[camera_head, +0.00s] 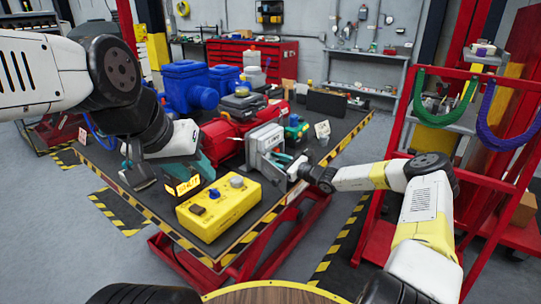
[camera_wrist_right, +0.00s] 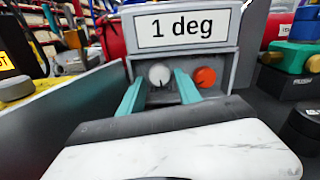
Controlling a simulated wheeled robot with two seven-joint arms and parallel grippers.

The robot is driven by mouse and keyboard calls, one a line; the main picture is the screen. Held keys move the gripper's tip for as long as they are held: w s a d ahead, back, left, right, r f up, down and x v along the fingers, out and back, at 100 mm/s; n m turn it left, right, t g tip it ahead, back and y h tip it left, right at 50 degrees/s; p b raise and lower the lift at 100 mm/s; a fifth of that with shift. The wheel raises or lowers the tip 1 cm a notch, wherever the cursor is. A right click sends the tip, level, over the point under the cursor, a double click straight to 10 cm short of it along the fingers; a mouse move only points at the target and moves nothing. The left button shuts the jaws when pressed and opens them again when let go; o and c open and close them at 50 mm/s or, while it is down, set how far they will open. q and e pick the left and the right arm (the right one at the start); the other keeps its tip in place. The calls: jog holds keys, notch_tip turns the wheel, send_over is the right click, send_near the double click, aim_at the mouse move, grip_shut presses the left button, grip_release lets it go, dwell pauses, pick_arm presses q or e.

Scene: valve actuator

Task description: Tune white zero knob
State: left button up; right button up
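The white zero knob (camera_wrist_right: 159,74) sits in a recess of the grey actuator box (camera_head: 265,137), below a display (camera_wrist_right: 188,28) reading "1 deg". An orange-red knob (camera_wrist_right: 205,77) sits just right of it. My right gripper (camera_wrist_right: 160,88) is open, its teal fingers pointing at the recess on either side of the white knob, with a gap to both sides. Contact cannot be seen. In the head view my right gripper (camera_head: 281,160) is in front of the box and hides the knobs. My left gripper (camera_head: 165,168) is open and empty over the table's left side.
A yellow control box (camera_head: 219,207) with knobs lies at the table's front. A red actuator (camera_head: 229,134) and blue valve housing (camera_head: 187,84) stand behind. A small yellow display (camera_head: 183,187) is close to my left gripper. A red rack (camera_head: 450,150) stands right.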

jog(key=shift+w+a, duration=0.35)
jog(key=shift+a, duration=0.15)
grip_shut()
jog(key=shift+n, duration=0.8)
grip_release()
jog(key=shift+v, duration=3.9)
